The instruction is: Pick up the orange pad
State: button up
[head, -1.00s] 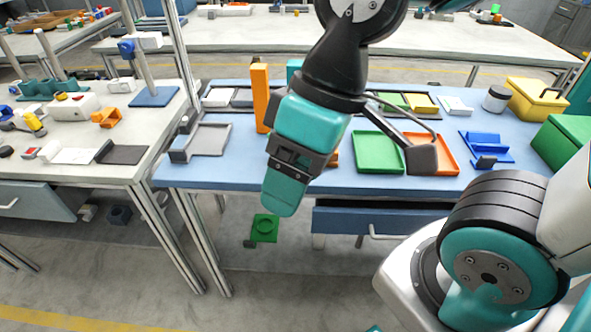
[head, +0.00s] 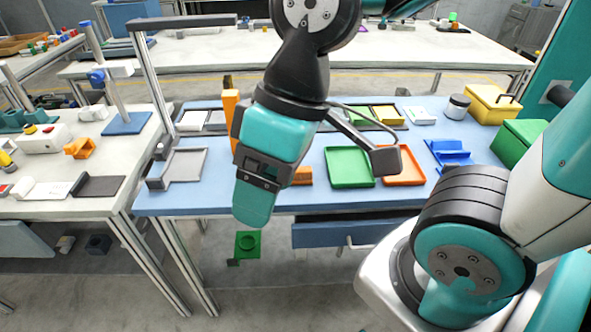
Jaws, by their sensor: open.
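No separate orange pad can be told for certain. A low orange piece (head: 303,176) on the blue table (head: 215,200) shows just right of my gripper, partly hidden behind it. A flat orange tray (head: 405,178) with a raised rim lies farther right, its top left corner covered by a dark part of my arm. My gripper (head: 254,207) is open, points down and hangs in front of the table's near edge in the picture. I see it from the side, so its jaw gap does not show. Nothing shows held in it.
A green tray (head: 349,168) adjoins the orange tray. A tall orange post (head: 230,118) stands behind my gripper. A grey tray (head: 183,166) lies left, a blue holder (head: 447,152) right. A drawer (head: 345,233) is under the table. A green piece (head: 247,244) lies below.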

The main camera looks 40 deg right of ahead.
aim_at(303, 176)
jog(key=u, duration=1.85)
jog(key=k, duration=1)
jog(key=z, duration=1.3)
jog(key=i, duration=0.5)
jog(key=u, duration=0.05)
